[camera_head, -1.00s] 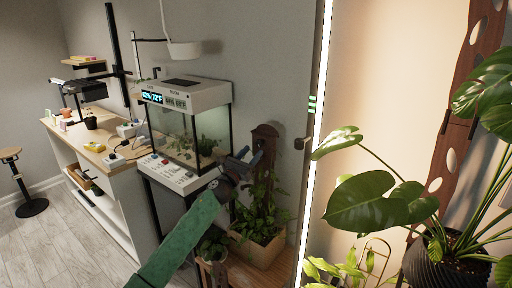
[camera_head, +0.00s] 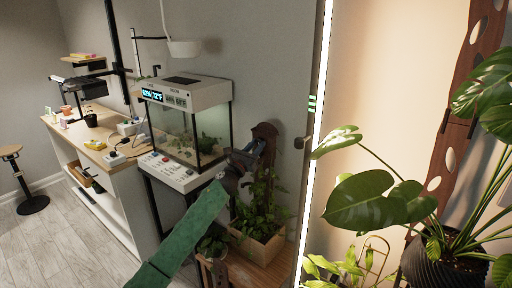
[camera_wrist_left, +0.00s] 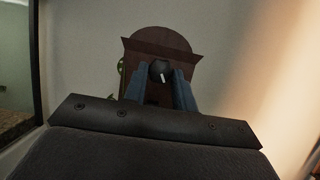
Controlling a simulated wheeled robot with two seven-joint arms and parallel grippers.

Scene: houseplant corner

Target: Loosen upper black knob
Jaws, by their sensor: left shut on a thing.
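The upper black knob (camera_wrist_left: 160,68) is small and round, with a short pale mark on its face. In the left wrist view it sits in front of a brown wooden board (camera_wrist_left: 150,44) with a rounded top. My left gripper (camera_wrist_left: 161,78) has blue-grey fingers, one on each side of the knob, and is shut on it. In the head view my left gripper (camera_head: 254,150) is at the board's top part (camera_head: 266,132), above a leafy plant; the knob is hidden there. My right gripper is not in view.
A planter box (camera_head: 258,247) with climbing leaves stands below the gripper. A glass terrarium (camera_head: 190,130) with a control panel is close on the left. A lit vertical strip (camera_head: 318,130) and a large-leaved plant (camera_head: 375,203) are to the right.

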